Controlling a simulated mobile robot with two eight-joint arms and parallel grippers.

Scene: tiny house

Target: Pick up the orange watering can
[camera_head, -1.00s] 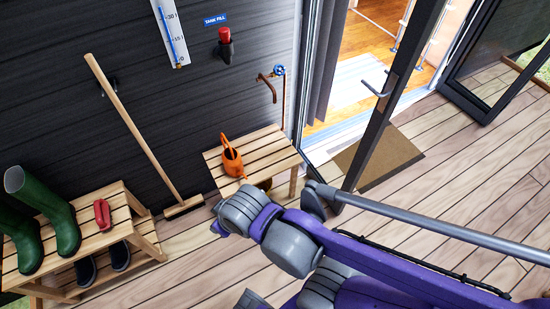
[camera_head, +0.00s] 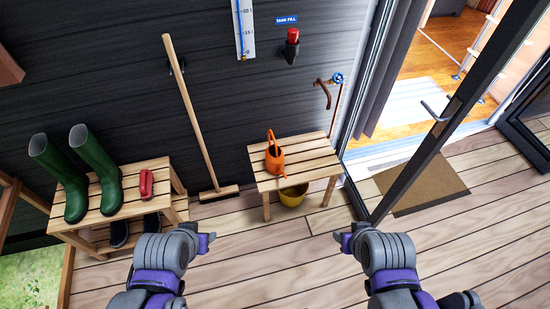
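The orange watering can (camera_head: 275,160) stands upright on a small slatted wooden bench (camera_head: 310,150) against the dark wall, below a copper tap. My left gripper (camera_head: 212,243) is in front of the bench, to the lower left of the can and apart from it. My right gripper (camera_head: 338,238) is to the lower right of the can, also apart from it. Both appear empty. Their fingers are small and seen from behind, so I cannot tell how far they are apart.
A yellow bucket (camera_head: 293,195) sits under the bench. A broom (camera_head: 192,115) leans on the wall. Green boots (camera_head: 98,170) and a red object (camera_head: 146,183) stand on a shoe rack at left. An open door (camera_head: 430,130) and doormat (camera_head: 425,184) are at right. Deck between my arms is clear.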

